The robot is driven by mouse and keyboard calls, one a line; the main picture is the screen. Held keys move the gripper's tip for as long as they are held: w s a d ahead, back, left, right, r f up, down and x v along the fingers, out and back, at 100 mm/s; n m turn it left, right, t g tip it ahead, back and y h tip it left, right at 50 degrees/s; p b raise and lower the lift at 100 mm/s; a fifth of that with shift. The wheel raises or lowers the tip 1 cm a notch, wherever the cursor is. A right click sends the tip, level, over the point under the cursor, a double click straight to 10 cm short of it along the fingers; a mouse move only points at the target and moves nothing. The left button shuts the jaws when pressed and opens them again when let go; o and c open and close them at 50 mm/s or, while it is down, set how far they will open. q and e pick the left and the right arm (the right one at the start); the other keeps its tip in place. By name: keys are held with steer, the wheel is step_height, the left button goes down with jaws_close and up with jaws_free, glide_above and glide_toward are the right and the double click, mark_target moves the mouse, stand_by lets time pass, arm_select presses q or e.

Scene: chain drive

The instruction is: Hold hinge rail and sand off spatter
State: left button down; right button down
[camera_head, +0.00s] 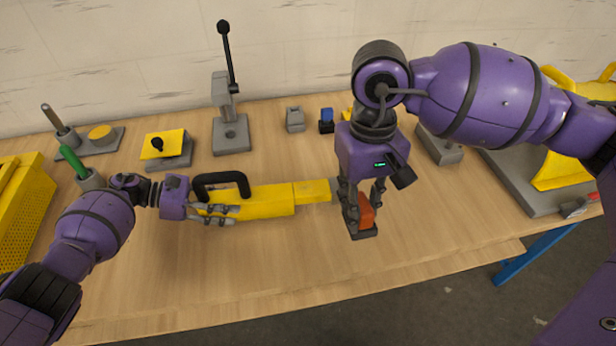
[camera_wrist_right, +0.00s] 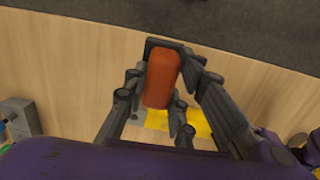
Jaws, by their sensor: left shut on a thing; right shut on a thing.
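The yellow hinge rail (camera_head: 268,202) lies lengthwise over the middle of the table, with a narrower part at its right end. My left gripper (camera_head: 222,214) is shut on the rail's left part, below a black handle (camera_head: 221,180). My right gripper (camera_head: 362,205) points down and is shut on an orange sanding block (camera_head: 366,212) with a dark base. The block is just right of the rail's end; I cannot tell whether they touch. In the right wrist view the orange block (camera_wrist_right: 161,78) sits between the fingers, with yellow rail (camera_wrist_right: 196,122) behind. No spatter can be made out.
A grey lever press (camera_head: 230,132) and a yellow-topped block (camera_head: 165,146) stand behind the rail. Small grey (camera_head: 295,120) and blue (camera_head: 326,120) pieces are at the back. A yellow perforated bin (camera_head: 24,210) is at left. The table front is clear.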

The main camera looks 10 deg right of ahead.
steer(key=w+a+r+t, duration=0.1)
steer(key=w+a, duration=0.4)
steer(key=w, duration=0.4)
steer(key=w+a+r, duration=0.1)
steer(key=w+a, duration=0.3)
steer(key=w, duration=0.5)
steer(key=shift+w+f, duration=0.15)
steer(key=shift+f, duration=2.5)
